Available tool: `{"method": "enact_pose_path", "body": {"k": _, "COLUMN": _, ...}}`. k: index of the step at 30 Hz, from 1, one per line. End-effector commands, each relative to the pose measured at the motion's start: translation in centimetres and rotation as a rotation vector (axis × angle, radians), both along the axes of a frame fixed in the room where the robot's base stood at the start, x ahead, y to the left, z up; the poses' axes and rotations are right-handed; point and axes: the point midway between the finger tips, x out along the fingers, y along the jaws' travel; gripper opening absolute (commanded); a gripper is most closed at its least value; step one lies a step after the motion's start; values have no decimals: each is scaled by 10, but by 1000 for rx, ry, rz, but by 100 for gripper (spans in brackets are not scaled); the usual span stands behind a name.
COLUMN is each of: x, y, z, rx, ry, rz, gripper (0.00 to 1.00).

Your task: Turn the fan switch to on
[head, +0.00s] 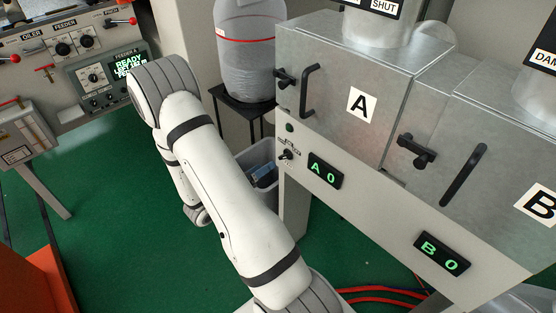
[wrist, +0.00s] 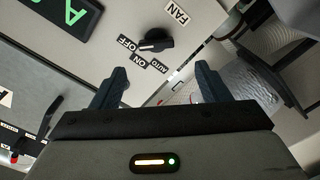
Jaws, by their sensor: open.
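The fan switch is a black rotary knob (wrist: 155,42) on a pale panel in the wrist view. Tags reading FAN, OFF, ON and AUTO surround it. Its pointer appears to lie toward OFF, left in that view. In the head view the small switch (head: 286,155) sits left of the A 0 display. My gripper (wrist: 160,82) is open and empty, its two dark fingers apart. The knob lies beyond the fingertips, roughly centred between them, with no visible contact. The gripper is not clearly seen in the head view.
The lit A 0 display (head: 325,170) is close to the switch. A black door handle (head: 310,91) and latch (head: 284,78) stick out above it.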

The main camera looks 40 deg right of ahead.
Motion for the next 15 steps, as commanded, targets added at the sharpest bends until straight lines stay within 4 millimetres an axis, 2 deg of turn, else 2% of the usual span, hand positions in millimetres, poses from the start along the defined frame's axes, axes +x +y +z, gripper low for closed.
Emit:
{"method": "enact_pose_path", "body": {"k": 5, "x": -3, "y": -15, "z": 1, "rx": -24, "ry": 13, "rz": -17, "gripper": 69}}
{"method": "enact_pose_path", "body": {"k": 15, "x": 1, "y": -65, "z": 1, "rx": -20, "ry": 12, "rz": -13, "gripper": 69}}
